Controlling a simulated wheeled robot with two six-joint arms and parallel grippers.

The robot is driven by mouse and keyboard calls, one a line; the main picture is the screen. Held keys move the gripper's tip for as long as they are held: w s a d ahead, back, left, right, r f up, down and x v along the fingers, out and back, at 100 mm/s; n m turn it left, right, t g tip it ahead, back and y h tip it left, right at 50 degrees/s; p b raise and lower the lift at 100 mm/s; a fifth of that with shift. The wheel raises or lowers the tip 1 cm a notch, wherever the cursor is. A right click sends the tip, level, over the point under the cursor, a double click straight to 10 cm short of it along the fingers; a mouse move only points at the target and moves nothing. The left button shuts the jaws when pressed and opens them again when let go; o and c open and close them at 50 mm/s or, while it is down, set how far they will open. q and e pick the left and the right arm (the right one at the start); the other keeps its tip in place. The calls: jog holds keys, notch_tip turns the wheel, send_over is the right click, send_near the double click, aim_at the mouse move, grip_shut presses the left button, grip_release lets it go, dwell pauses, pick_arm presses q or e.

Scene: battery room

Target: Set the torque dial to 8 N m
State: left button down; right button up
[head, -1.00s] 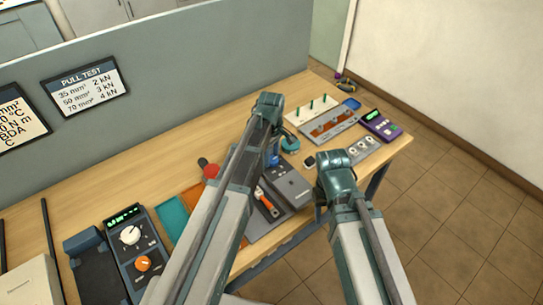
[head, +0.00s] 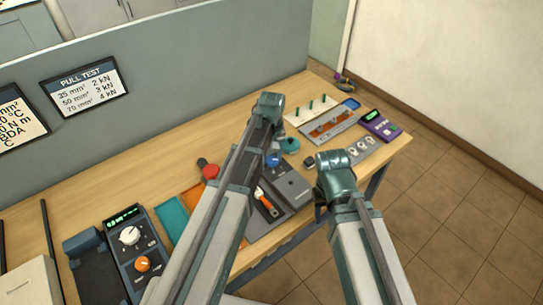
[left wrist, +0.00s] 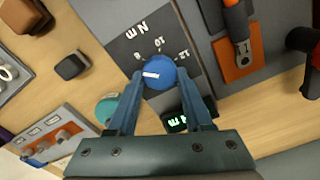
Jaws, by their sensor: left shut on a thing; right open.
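The blue torque dial (left wrist: 159,72) sits on a dark scale plate (left wrist: 128,48) in the left wrist view. Its white mark points left, below the figure I read as 8; 10 and 12 are also on the scale. My left gripper (left wrist: 155,82) has one finger on each side of the dial and is shut on it. A small green display (left wrist: 176,122) beside it is partly covered by a finger and illegible. In the head view the blue dial (head: 273,160) shows beside my left forearm. My right arm is in the head view, but its gripper is hidden.
An orange-handled tool (head: 266,203) lies in front of the dial. A teal round item (head: 290,146) and a small black block (head: 309,161) are close by. A red knob (head: 211,171) stands to the left. A purple meter (head: 380,125) is at the right end.

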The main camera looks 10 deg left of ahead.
aim_at(272, 159)
pick_arm(q)
jog(key=shift+m, duration=1.9)
jog(key=shift+c, duration=1.5)
grip_release()
jog(key=shift+r, duration=0.15)
notch_tip(272, 159, up, 14)
jog(key=p, duration=1.3)
jog(key=shift+f+p, duration=0.2)
jog(key=shift+p, duration=0.2)
